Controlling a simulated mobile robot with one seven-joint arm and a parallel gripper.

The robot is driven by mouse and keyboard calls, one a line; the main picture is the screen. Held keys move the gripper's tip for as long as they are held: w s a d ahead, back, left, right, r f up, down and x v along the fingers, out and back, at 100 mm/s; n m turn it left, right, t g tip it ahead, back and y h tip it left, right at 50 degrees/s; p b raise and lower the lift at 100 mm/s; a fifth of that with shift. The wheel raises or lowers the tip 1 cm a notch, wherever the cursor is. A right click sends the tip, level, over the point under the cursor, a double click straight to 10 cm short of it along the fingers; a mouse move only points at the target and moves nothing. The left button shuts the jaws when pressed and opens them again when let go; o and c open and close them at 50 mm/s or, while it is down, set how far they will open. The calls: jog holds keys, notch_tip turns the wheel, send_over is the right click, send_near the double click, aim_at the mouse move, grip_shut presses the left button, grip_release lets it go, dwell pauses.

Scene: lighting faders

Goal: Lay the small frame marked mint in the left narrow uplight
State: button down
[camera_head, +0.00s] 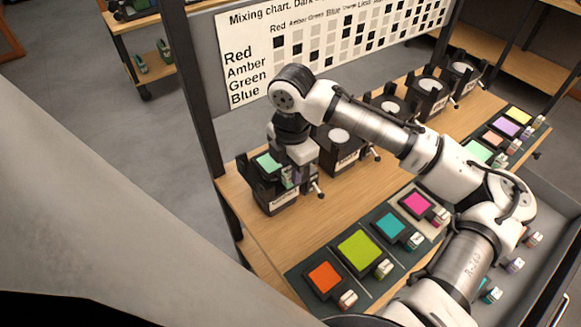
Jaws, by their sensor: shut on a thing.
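A small dark frame with a mint gel (267,160) is at the top of the leftmost black uplight (277,200), near the table's left end. My gripper (291,177) reaches down at the right side of this uplight and is shut on the mint frame's handle end. The fingers and handle are small and partly hidden by my wrist. I cannot tell whether the frame rests fully in the uplight or sits slightly above it. The uplight's front label is too small to read.
Several more black uplights, including one just right (340,150), stand in a row behind my arm. Frames with orange (324,277), lime (359,246), teal (390,226) and magenta (415,203) gels lie on mats in front. Another pale green frame (478,151) lies right. A mixing chart (330,45) stands behind.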

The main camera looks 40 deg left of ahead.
jog(key=shift+f+b, duration=0.75)
jog(key=shift+f, duration=0.7)
jog(key=c, duration=1.2)
grip_release()
jog(key=shift+o, duration=0.2)
jog(key=shift+r, duration=0.1)
notch_tip(320, 180, up, 21)
jog(key=p, duration=0.7)
